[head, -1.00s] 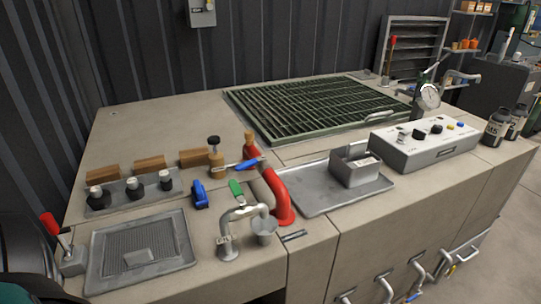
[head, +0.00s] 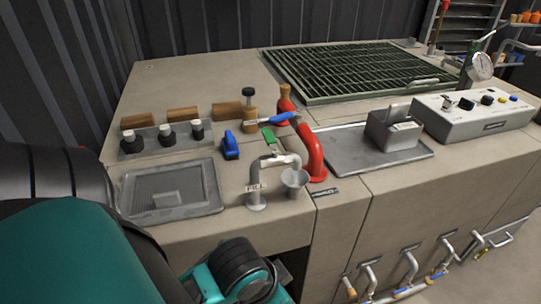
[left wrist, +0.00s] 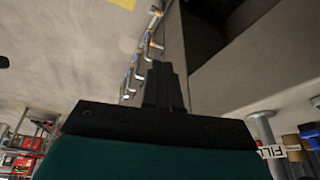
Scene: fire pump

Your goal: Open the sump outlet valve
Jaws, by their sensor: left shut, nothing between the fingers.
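Several low outlet pipes (head: 408,262) with small coloured handles stick out of the bench front, and some blue and orange handle parts show. I cannot tell which one is the sump outlet valve, as no label there is legible. The same row shows small in the left wrist view (left wrist: 135,68). A red pipe (head: 311,155) with a blue lever (head: 284,118) stands on the bench top. My left gripper (left wrist: 163,72) is shut and empty, apart from the pipes. My right gripper is not in view.
A grey tray (head: 140,207), a panel with black knobs (head: 183,140) and wooden blocks stand on the left bench top. A metal tray (head: 345,166), a control box (head: 505,120) and a green grating (head: 300,80) are farther right. Floor is clear before the bench.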

